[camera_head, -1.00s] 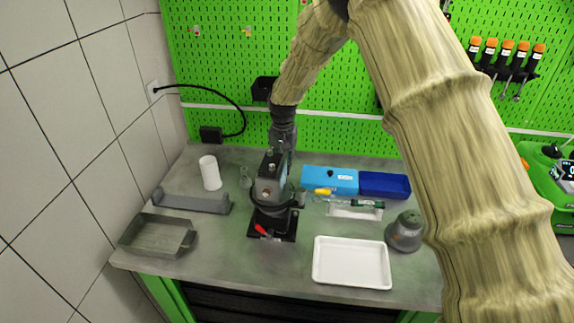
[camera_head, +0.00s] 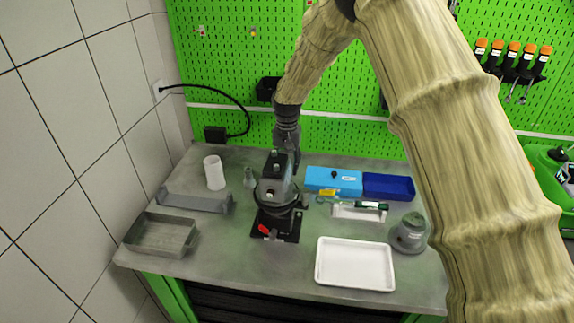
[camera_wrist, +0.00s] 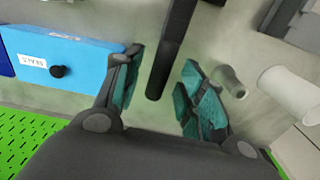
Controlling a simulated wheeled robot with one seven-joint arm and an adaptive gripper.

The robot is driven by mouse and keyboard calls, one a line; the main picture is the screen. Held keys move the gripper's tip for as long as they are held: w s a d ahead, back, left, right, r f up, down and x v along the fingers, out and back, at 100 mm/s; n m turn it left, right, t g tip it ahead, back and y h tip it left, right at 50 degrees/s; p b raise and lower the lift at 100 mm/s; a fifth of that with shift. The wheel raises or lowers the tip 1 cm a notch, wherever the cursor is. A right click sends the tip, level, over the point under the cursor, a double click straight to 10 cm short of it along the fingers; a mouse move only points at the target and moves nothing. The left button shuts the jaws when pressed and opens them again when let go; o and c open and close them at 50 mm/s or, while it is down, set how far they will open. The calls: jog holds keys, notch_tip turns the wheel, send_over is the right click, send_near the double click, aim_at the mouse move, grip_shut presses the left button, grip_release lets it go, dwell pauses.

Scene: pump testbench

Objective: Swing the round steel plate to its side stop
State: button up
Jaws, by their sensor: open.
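The pump test stand (camera_head: 278,222) stands on its black base in the middle of the bench in the head view. The round steel plate (camera_head: 269,193) appears to be the grey disc at its upper front; my gripper and dark parts partly cover it. My gripper (camera_head: 284,165) reaches down from behind over the stand. In the wrist view my gripper (camera_wrist: 163,68) has its two teal-padded fingers spread apart. A dark bar (camera_wrist: 173,45) runs between them, with a gap visible to each side. The steel plate is not clear in the wrist view.
A red-handled lever (camera_head: 264,230) is at the stand's front. A white cylinder (camera_head: 214,172) and grey tray (camera_head: 162,234) are left.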

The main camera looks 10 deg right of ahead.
notch_tip(320, 180, up, 12)
jog(key=shift+f, duration=0.2)
dwell(0.4)
